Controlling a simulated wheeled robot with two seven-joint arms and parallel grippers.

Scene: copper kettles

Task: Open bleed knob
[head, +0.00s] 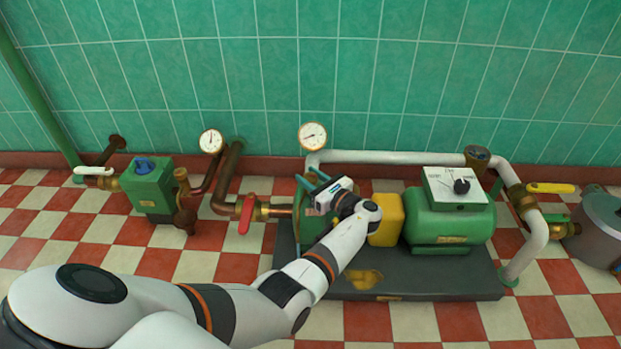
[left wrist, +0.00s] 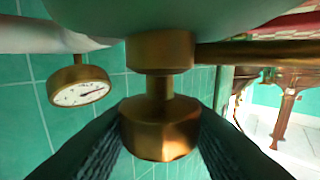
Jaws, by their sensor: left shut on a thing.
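The bleed knob (left wrist: 160,128) is a faceted brass knob on a short stem, filling the middle of the left wrist view under a green body (left wrist: 190,15). My left gripper (left wrist: 160,134) is shut on it, with one dark finger pressed to each side. In the head view my left gripper (head: 315,186) is at the left end of the green pump, and my gripper and wrist hide the knob. The pump's motor (head: 449,222) with its white control box (head: 455,186) stands to the right of a yellow coupling cover (head: 387,220). My right gripper is not in view.
A pressure gauge (head: 312,135) stands just behind my gripper, and it also shows in the left wrist view (left wrist: 80,92). A white pipe (head: 400,157) runs behind the pump. A red-handled valve (head: 246,213) is to the left. A yellow-handled valve (head: 550,188) is to the right.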

